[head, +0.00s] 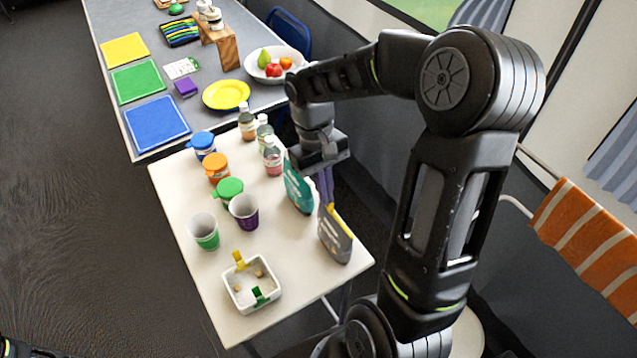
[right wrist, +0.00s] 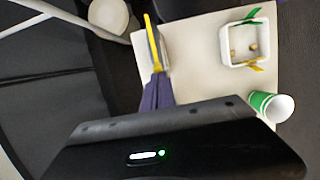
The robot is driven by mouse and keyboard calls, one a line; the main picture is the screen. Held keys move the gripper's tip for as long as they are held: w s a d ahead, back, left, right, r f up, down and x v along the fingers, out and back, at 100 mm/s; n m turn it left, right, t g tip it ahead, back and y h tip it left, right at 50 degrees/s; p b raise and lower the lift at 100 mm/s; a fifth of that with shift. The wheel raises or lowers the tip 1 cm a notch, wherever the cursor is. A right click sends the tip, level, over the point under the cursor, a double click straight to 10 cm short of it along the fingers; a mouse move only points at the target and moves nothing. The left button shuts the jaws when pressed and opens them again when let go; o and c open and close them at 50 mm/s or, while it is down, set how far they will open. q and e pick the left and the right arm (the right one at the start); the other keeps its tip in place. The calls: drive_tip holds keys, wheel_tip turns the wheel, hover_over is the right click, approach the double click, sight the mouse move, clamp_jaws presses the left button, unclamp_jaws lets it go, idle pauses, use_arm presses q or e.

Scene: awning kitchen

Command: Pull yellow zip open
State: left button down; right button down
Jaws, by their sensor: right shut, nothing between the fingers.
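A dark grey pouch with a yellow zip (head: 331,211) along its top stands near the right edge of the white table. Its grey body (head: 335,240) is upright. In the right wrist view the yellow zip (right wrist: 153,42) is a narrow strip seen from above. My right gripper (head: 328,201) points down at the top of this pouch, and its purple fingers are shut and empty. In the right wrist view the fingertips (right wrist: 156,76) are at the near end of the zip; I cannot tell whether they touch it.
A teal pouch (head: 298,191) stands just behind the grey one. The white table (head: 185,193) also holds small bottles (head: 272,158), lidded jars (head: 217,168), a green-banded cup (head: 204,232), a purple cup (head: 244,211) and a white dish with clips (head: 238,294). The grey table is behind.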

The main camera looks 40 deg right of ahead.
sight(344, 228)
drive_tip(key=s, duration=0.6)
drive_tip(key=shift+s+a, duration=0.3)
drive_tip(key=shift+a, duration=0.1)
drive_tip(key=v, duration=0.8)
drive_tip(key=shift+b, duration=0.35)
drive_tip(key=shift+f, duration=0.15)
